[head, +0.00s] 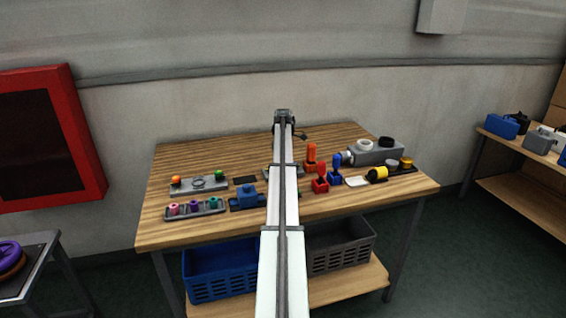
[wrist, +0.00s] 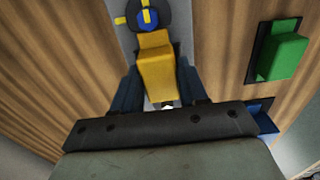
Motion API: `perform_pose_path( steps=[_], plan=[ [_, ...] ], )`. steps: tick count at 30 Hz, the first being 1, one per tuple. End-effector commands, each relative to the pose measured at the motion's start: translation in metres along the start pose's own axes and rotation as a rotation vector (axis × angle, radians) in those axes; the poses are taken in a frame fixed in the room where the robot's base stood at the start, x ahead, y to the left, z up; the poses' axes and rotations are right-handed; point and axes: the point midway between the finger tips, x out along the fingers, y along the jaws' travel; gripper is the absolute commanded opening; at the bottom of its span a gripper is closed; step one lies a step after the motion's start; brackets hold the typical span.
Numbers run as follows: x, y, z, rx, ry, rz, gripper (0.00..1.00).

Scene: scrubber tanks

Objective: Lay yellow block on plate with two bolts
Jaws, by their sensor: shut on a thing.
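In the wrist view the yellow block (wrist: 156,72) is between the two dark blue fingers of my gripper (wrist: 158,88), which is shut on it. A grey surface (wrist: 182,28) shows behind the block; I cannot tell whether they touch. A black round part with yellow and blue pieces (wrist: 147,16) is just beyond the block's far end. In the head view my arm hides the gripper and the yellow block. A grey plate (head: 298,172) shows partly beside my arm. No two bolts can be made out on it.
A green block (wrist: 284,57) is on a dark base at right. Left of my arm are a grey rack with orange and green knobs (head: 199,187), a spool tray (head: 194,212) and a blue block (head: 247,195). Red handles (head: 320,184) and a grey pump-like unit (head: 375,156) stand right.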

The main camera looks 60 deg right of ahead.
Motion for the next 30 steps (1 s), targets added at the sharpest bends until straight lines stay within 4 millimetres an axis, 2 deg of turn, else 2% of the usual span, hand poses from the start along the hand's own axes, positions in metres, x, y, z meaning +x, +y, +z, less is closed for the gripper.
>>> perform_pose_path(
  steps=[30],
  plan=[
    [0.0098,-0.0005,-0.0002,0.0,0.0,-0.001,0.11]
  ],
)
